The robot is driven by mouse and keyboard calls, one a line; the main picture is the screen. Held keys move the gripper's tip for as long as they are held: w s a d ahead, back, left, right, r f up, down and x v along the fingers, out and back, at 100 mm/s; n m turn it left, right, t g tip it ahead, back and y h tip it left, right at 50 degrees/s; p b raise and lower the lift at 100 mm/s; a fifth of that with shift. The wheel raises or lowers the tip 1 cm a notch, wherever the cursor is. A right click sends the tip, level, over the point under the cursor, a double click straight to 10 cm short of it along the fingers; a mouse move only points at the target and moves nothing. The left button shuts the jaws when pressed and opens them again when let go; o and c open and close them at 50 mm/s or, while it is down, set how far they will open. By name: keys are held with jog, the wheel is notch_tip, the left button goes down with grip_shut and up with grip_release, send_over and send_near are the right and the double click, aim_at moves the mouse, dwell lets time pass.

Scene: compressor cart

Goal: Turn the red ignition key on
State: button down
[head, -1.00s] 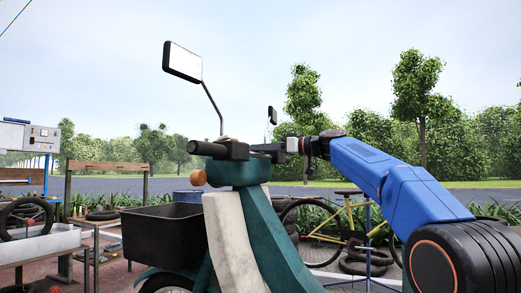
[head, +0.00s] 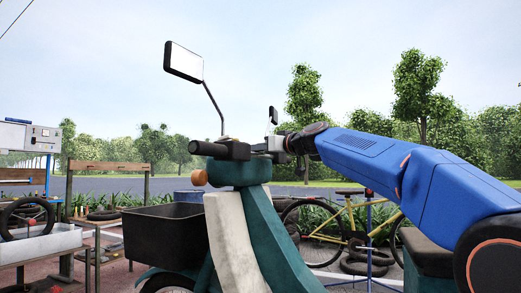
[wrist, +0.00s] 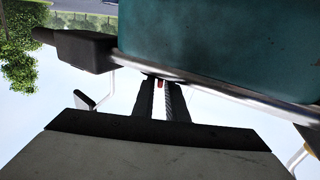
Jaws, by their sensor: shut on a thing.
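The red ignition key (wrist: 160,84) shows as a small red bit between the fingertips in the wrist view, just under a metal bar and the teal scooter body. Most of it is hidden by the fingers. My gripper (wrist: 161,86) has its two dark fingers close together, shut on the key. The teal and cream scooter (head: 240,172) stands in the middle of the head view. There my wrist reaches the right side of its handlebar, and the fingertips and key cannot be made out. Whether the key is turned cannot be told.
A mirror (head: 184,62) rises on a stalk from the handlebar, with a dark grip (head: 208,148) on the left. A black cargo box (head: 165,236) sits low at left. A yellow bicycle (head: 345,222) and stacked tyres (head: 368,262) stand behind my arm.

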jog(key=shift+s+a+m+t+h, duration=0.15)
jog(key=shift+m+t+h, duration=0.9)
jog(key=shift+h, duration=0.25)
jog(key=c, duration=1.9)
grip_release()
jog(key=shift+s, duration=0.1)
jog(key=v, duration=1.7)
jog(key=shift+s, duration=0.1)
